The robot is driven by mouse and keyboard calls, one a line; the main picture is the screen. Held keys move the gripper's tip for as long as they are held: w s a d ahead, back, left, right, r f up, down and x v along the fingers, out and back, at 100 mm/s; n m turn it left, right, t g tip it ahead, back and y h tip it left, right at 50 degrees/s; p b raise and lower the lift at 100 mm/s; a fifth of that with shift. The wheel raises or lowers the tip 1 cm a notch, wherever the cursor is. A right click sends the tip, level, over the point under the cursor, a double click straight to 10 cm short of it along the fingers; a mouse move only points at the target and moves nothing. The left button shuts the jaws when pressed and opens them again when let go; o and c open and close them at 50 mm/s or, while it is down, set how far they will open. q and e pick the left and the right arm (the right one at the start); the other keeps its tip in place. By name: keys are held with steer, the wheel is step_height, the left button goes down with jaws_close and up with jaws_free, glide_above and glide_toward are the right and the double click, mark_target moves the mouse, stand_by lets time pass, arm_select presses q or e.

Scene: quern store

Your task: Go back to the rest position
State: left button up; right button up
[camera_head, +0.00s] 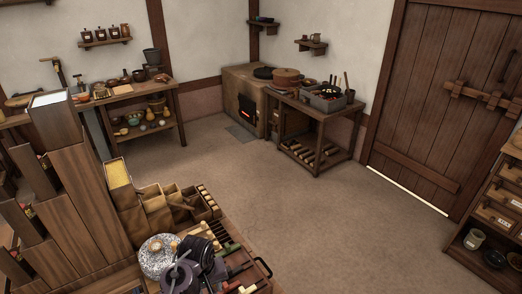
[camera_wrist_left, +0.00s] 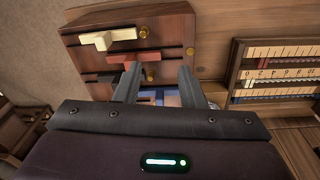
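In the left wrist view my left gripper (camera_wrist_left: 159,78) has its two dark fingers well apart, with nothing visibly held. Beyond the fingers is a reddish-brown wooden panel (camera_wrist_left: 165,28) with brass knobs and a cream block (camera_wrist_left: 108,38). Something blue shows low between the fingers, partly hidden by the gripper. In the head view dark rounded parts stand at the bottom centre over the near bench; they may be my own arm, but I cannot make out fingertips there. My right gripper is not seen in either view.
A speckled stone quern (camera_head: 157,262) sits on the cluttered near bench, beside tall wooden boxes (camera_head: 85,190). A rack with numbered rows (camera_wrist_left: 275,72) stands right in the wrist view. Open floor (camera_head: 300,220) lies beyond, toward a shut door (camera_head: 435,100) and a side table (camera_head: 318,110).

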arm_select(q)
steer(key=s+a+r+m+t, duration=0.1)
steer(key=s+a+r+m, duration=0.3)
steer(key=s, duration=0.5)
steer(key=s+a+r+m+t, duration=0.1)
steer(key=s+r+m+t, duration=0.1)
steer(key=s+r, duration=0.55)
steer(key=s+f+g+b, duration=0.2)
steer(key=s+f, duration=0.1)
steer(key=f, duration=3.1)
steer(key=s+a+f+b, duration=0.1)
steer(key=s+a+f, duration=0.1)
steer(key=s+f, duration=0.7)
steer(key=s+a+f+m+g, duration=0.1)
steer(key=s+f, duration=0.8)
steer(key=s, duration=0.1)
steer(key=shift+s+a+f+b, duration=0.25)
steer(key=shift+a+b, duration=0.1)
steer(key=shift+a, duration=0.05)
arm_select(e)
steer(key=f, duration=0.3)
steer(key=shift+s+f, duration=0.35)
